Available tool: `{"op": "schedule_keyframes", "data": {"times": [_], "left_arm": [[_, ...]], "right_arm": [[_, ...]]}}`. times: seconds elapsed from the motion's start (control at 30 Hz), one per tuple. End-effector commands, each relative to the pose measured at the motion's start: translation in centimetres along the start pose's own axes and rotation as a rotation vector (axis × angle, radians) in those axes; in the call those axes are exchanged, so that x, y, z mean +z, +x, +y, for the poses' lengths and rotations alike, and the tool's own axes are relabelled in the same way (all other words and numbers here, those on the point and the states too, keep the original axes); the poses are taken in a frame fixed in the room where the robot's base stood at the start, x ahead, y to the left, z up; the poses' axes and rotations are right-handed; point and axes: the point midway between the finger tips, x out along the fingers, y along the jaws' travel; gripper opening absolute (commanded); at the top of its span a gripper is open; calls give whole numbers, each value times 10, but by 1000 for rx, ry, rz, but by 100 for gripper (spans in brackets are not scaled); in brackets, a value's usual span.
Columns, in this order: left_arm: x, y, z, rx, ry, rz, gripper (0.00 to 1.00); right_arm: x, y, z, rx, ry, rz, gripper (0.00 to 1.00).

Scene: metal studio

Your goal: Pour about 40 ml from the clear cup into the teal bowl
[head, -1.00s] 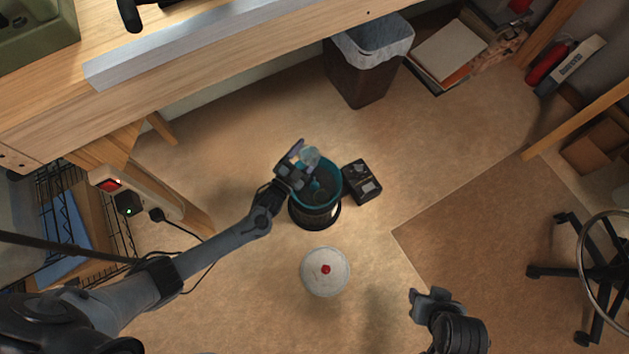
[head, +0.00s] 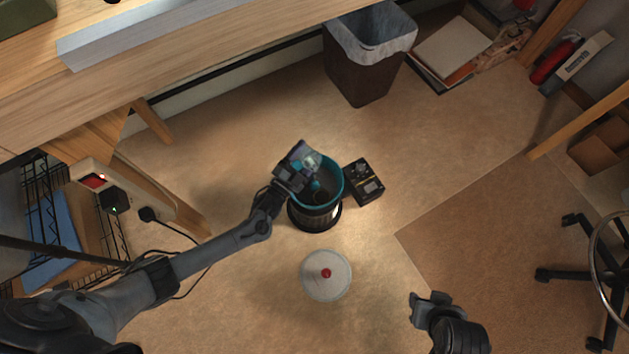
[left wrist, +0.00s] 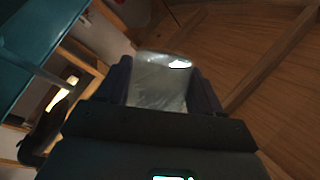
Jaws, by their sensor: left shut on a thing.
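My left gripper (head: 303,158) is shut on the clear cup (head: 311,163) and holds it over the upper left part of the teal bowl (head: 330,205). In the left wrist view the clear cup (left wrist: 158,80) sits between the two dark fingers. The cup looks tilted, but its liquid level cannot be made out. The bowl stands on a round black base, and its inside is partly hidden by the gripper. Part of a teal surface shows at the upper left of the left wrist view. My right gripper (head: 430,297) is at the lower right, empty, with its jaw gap unclear.
A black box-like device (head: 365,180) stands just right of the bowl. A round white lid-like disc with a red knob (head: 326,273) lies below the bowl. A lined waste bin (head: 368,65) and a wooden bench (head: 200,50) are farther back.

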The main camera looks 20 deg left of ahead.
Motion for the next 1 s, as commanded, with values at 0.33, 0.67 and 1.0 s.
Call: {"op": "schedule_keyframes", "data": {"times": [0.33, 0.67, 1.0], "left_arm": [[4, 1, 3, -7, 28, 13, 33], [5, 2, 1, -9, 40, 19, 33], [8, 3, -2, -12, 56, 25, 33]], "right_arm": [[2, 8, 0, 1, -1, 0, 43], [3, 9, 2, 7, -9, -1, 43], [4, 10, 2, 7, -9, -1, 43]]}}
